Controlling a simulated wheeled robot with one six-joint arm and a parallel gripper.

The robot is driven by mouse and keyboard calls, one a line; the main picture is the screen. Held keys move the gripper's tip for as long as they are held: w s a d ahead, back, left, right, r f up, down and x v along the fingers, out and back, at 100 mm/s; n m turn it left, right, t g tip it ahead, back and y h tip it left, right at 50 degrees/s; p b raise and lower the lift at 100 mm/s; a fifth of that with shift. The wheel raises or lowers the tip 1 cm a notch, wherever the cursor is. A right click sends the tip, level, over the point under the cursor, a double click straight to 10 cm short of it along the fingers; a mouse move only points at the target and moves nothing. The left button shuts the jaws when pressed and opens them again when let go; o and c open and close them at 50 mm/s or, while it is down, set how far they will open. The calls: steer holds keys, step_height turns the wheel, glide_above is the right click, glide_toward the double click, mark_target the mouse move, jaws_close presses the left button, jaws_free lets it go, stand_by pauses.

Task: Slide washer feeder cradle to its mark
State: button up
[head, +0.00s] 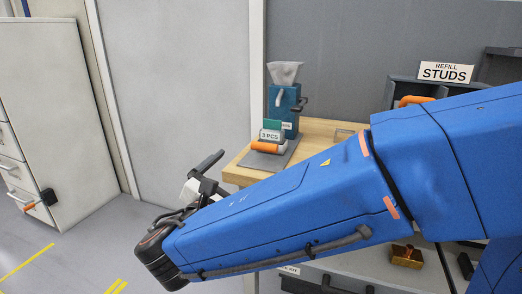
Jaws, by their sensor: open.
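A grey plate (266,160) lies near the left front corner of the wooden bench top. On it sits a small unit with a "3 PCS" label (270,135) and an orange handle (265,147); this looks like the washer feeder cradle. A blue box with a side lever (284,100) stands right behind it. My gripper (212,176) is open, left of the bench corner and apart from the cradle. My blue arm hides part of the gripper and much of the bench front. I cannot make out a target mark.
A "REFILL STUDS" sign (446,72) stands above a dark bin at the back right. A brass-coloured block (407,256) lies on a lower shelf. A white drawer cabinet (50,110) stands at the far left. The floor between cabinet and bench is open.

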mark_target(263, 147)
steer(key=w+d+m, duration=0.2)
steer(key=w+m, duration=0.3)
steer(key=m, duration=0.5)
steer(key=w+d+m, duration=0.2)
steer(key=w+m, duration=0.4)
steer(key=m, duration=0.4)
steer(key=w+d+m, duration=0.2)
steer(key=w+m, duration=0.3)
steer(key=m, duration=0.5)
steer(key=shift+w+m, duration=0.15)
steer(key=shift+m, duration=0.15)
